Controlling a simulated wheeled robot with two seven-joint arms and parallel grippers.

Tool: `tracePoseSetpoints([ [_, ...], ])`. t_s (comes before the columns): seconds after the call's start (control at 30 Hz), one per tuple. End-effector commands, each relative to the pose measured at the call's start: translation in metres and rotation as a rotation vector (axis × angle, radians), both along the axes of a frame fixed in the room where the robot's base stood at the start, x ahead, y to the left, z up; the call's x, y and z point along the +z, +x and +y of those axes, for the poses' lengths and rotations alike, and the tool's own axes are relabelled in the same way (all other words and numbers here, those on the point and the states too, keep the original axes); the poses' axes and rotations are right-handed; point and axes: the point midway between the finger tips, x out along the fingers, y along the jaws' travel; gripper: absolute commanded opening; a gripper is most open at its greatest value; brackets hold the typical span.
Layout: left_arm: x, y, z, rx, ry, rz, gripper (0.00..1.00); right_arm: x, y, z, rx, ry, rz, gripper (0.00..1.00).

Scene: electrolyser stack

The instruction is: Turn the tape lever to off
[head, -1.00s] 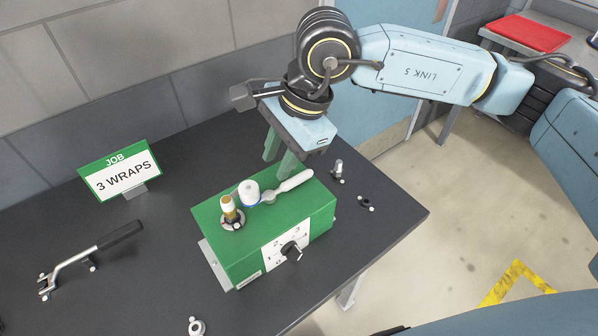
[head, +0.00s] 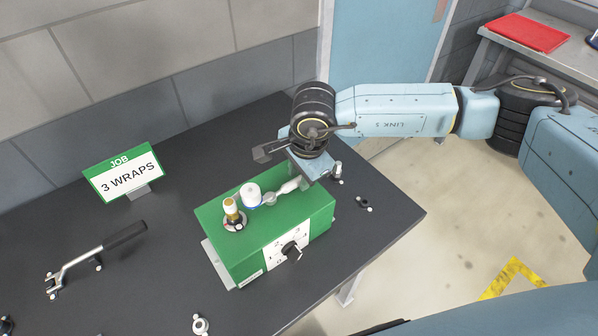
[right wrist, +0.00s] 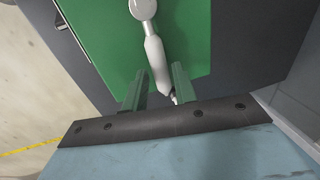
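The green box (head: 232,250) stands on the dark table. On its top a white lever (head: 290,186) runs from a round pivot beside a white roll (head: 251,193) towards the right. In the right wrist view the white lever (right wrist: 155,55) points down between the fingers. My right gripper (head: 297,183) is low over the lever's free end, which it partly hides in the head view. Its two green fingers (right wrist: 157,85) stand apart, one on each side of the lever, with a visible gap to the left finger. My left gripper is not in view.
Small metal fittings (head: 365,203) are at right.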

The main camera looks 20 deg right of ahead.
Motion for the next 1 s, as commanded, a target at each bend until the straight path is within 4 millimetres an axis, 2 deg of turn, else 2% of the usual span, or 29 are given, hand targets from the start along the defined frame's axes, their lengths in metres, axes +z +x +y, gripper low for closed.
tracePoseSetpoints([
  [0.13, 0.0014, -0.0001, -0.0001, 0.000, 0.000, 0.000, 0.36, -0.0069, 0.0013, 0.0011, 0.001, 0.002, 0.000, 0.28],
  [0.4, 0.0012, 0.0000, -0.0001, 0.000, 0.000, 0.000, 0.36, -0.0080, 0.0014, 0.0010, 0.001, 0.001, -0.001, 0.27],
  [0.6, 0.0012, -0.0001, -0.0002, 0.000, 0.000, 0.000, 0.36, -0.0078, 0.0013, 0.0010, 0.001, 0.001, -0.001, 0.00],
  [1.0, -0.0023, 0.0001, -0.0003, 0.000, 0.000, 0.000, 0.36, -0.0083, 0.0037, -0.0003, -0.019, 0.002, -0.001, 0.00],
])
